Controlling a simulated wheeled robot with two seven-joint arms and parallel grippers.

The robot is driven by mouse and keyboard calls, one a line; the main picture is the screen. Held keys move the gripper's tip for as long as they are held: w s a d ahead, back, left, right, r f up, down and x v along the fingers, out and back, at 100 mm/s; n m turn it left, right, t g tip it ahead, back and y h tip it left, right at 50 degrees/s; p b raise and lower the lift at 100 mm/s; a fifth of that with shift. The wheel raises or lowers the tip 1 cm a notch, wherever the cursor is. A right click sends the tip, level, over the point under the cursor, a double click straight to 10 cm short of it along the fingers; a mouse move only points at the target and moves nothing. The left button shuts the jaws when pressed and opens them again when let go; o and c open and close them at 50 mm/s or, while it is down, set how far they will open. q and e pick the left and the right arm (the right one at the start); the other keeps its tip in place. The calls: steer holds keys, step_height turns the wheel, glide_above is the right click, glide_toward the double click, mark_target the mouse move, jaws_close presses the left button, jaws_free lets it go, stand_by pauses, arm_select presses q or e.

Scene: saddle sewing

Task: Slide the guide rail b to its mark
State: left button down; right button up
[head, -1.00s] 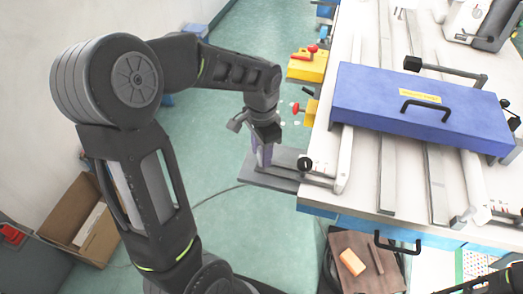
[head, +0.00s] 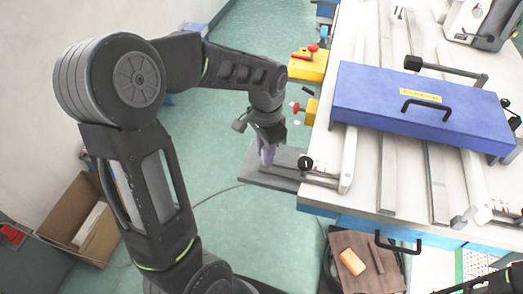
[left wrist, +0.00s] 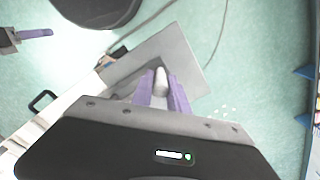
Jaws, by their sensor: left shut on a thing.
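My left gripper (head: 267,155) is beside the table's near left corner, over a flat grey plate (head: 262,178) that juts out past the table edge. In the left wrist view its purple fingers (left wrist: 161,95) are shut on a pale upright post (left wrist: 161,80) above the grey plate (left wrist: 185,58). A thin bar with a black knob (head: 306,163) links the plate side to a white rail (head: 348,165) on the table; this looks like guide rail b, but no label shows. No target mark can be made out. My right gripper (left wrist: 35,33) shows small in the left wrist view, its opening unclear.
A blue cover with a black handle (head: 420,105) spans the rails on the white table. Yellow blocks with red knobs (head: 308,65) line the left edge. A brown board with an orange block (head: 352,262) is below the front edge. A cardboard box (head: 85,225) stands on the floor at left.

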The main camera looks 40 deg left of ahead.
arm_select(q)
steer(key=shift+w+d, duration=0.1)
steer(key=shift+d, duration=0.15)
steer(key=c, duration=1.3)
jaws_free()
steer(key=shift+r, duration=0.15)
step_height(320, 180, up, 8)
steer(key=shift+f, duration=0.2)
steer(key=shift+f, duration=0.1)
